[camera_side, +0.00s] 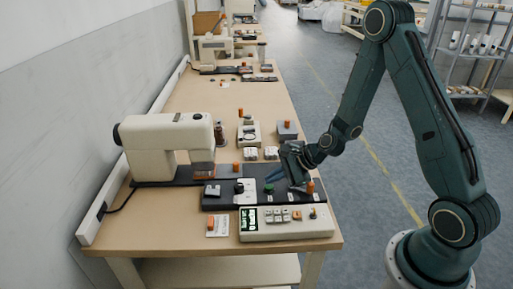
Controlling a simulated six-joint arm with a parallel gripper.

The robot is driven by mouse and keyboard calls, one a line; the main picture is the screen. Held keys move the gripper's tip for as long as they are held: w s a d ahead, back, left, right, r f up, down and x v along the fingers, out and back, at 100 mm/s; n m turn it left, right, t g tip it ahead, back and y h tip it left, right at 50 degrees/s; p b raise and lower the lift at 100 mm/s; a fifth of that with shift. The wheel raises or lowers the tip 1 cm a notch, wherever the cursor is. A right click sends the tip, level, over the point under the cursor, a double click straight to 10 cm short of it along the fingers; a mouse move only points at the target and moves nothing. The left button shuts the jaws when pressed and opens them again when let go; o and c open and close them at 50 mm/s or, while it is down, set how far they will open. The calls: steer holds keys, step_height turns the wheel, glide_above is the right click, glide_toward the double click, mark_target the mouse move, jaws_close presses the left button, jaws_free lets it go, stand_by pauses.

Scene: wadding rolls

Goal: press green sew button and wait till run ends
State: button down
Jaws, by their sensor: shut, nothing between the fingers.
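A green button (268,188) sits on the dark panel (222,199) in front of the white sewing machine (160,145). My gripper (278,176) is shut and empty. It reaches in from the right, over the panel, close to the green button's right. I cannot tell whether its tips touch the button or the panel. A white control box (320,228) with a lit green display (249,220) and several keys stands at the table's near edge.
An orange-topped item (310,187) stands right of my gripper. White rolls or packs (250,154), a tray (249,134) and a grey block (287,130) lie behind the panel. A card (217,228) lies left of the control box. The middle of the table (225,95) is mostly clear.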

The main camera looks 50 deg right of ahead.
mark_target(273, 186)
steer(key=shift+f, duration=0.5)
stand_by(0.6)
steer(key=shift+r, duration=0.6)
steer(key=shift+r, duration=0.15)
steer(key=shift+r, duration=2.85)
